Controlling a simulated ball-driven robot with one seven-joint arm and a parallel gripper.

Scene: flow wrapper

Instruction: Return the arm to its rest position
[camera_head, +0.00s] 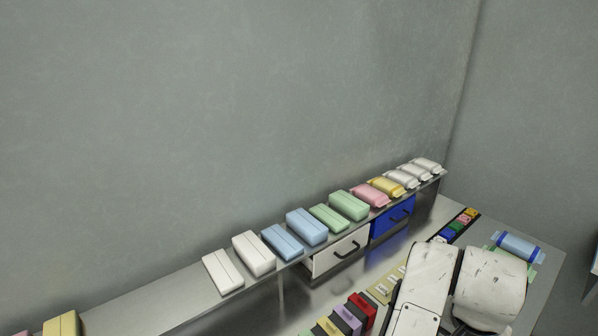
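White, scuffed links of my arm (427,285) fill the lower right of the head view, over the right part of the metal work table (375,262). Another rounded white link (490,285) lies just right of it. My gripper does not show, so its fingers and anything in them are hidden or out of frame. The arm hides part of the table beneath it.
A shelf (188,310) along the grey wall holds several wrapped packs in white, blue, green, pink and yellow. A white drawer (335,255) and a blue drawer (392,220) sit beneath, apparently shut. Coloured blocks (347,318) and a blue roll (519,247) flank my arm.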

